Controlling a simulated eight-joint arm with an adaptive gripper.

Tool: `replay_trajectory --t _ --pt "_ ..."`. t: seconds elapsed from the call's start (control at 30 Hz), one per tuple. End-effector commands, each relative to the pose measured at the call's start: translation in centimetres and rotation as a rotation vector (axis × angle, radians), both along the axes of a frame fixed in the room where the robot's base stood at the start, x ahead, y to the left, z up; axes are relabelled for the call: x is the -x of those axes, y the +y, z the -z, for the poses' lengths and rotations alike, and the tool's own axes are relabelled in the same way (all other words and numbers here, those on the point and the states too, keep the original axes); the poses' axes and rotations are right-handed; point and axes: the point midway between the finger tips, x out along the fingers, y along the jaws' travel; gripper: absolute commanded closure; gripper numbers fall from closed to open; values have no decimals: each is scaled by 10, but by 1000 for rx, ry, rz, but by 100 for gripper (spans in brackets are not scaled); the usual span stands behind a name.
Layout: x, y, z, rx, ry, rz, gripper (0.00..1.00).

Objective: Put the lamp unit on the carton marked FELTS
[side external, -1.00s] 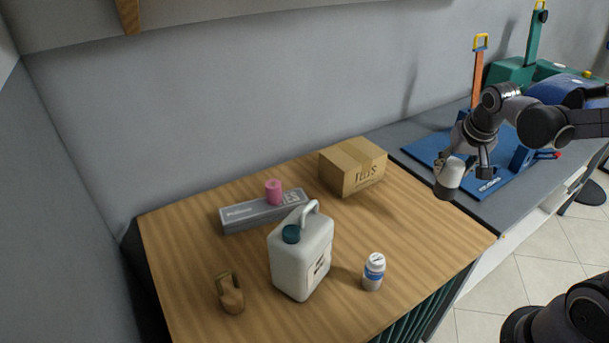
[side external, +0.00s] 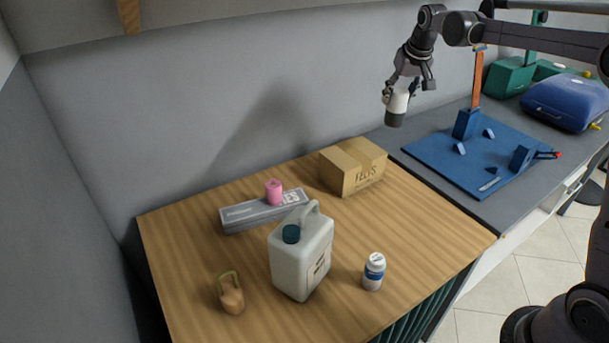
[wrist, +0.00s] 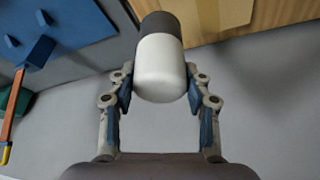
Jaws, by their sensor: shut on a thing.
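My gripper (side external: 402,88) is shut on the lamp unit (side external: 397,106), a short cylinder with a white upper part and a dark grey lower end. It holds the lamp unit upright in the air, right of and well above the carton marked FELTS (side external: 352,168). The carton is a brown taped box at the back right of the wooden table, with a bare top. In the wrist view the lamp unit (wrist: 160,68) sits between both fingers (wrist: 160,92), its dark end pointing away. A piece of the carton (wrist: 215,14) seems to show beyond it.
A blue board (side external: 475,160) with blocks lies on the grey counter at right.

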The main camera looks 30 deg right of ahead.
Motion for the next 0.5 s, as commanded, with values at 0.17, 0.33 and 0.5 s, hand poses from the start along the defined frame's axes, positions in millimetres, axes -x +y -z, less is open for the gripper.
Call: replay_trajectory --t 0.17,0.33,0.5 --pt "-23 29 22 1 -1 -4 85" --pt "-45 54 42 1 0 -3 85" --pt "-59 72 56 0 -1 0 85"
